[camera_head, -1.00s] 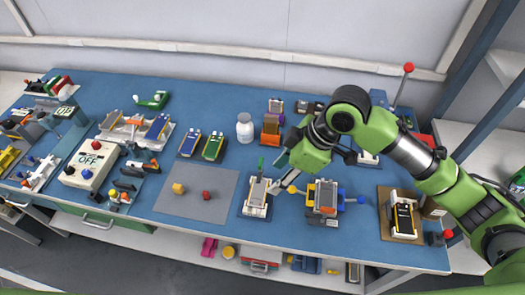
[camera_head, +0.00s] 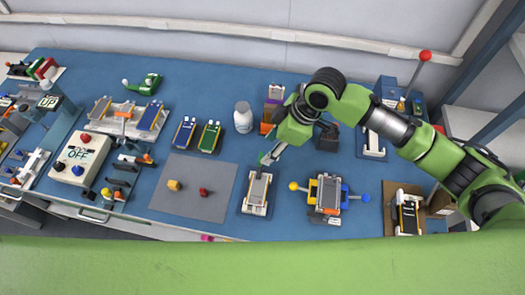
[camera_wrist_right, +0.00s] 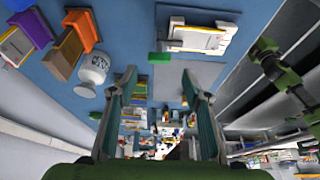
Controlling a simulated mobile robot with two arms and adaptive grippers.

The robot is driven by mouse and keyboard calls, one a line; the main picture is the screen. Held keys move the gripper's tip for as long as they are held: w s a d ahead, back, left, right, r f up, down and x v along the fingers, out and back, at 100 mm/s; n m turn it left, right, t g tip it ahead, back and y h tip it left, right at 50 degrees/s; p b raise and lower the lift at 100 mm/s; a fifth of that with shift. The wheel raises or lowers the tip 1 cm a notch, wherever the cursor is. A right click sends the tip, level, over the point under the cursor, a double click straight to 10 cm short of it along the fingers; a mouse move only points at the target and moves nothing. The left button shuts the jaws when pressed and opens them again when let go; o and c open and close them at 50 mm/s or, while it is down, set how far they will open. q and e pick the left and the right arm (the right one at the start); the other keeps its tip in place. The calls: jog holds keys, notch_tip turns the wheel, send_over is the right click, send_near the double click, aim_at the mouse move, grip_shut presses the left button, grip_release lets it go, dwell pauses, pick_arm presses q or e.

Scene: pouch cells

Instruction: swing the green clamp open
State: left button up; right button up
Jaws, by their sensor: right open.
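The green clamp handle (camera_wrist_right: 160,58) shows in the wrist view as a small green block at the left end of a white fixture (camera_wrist_right: 182,38) with a flat cell in it. In the head view, the fixture (camera_head: 245,208) lies at the front of the table, right of the grey mat, with the green handle (camera_head: 262,157) at its far end. My right gripper (camera_wrist_right: 159,85) is open and empty. Its fingers frame the green handle in the wrist view, apart from it as far as I can tell. The fingertips partly hide the handle in the head view. My left gripper is not in view.
A second fixture (camera_head: 325,207) with yellow and blue knobs stands close on the right. The grey mat (camera_head: 190,207) on the left holds two small pieces and has free room.

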aim_at(261, 157)
jog(key=shift+p+x, duration=0.45)
jog(key=shift+x, duration=2.65)
jog(key=shift+w, duration=0.1)
jog(key=c, duration=1.1)
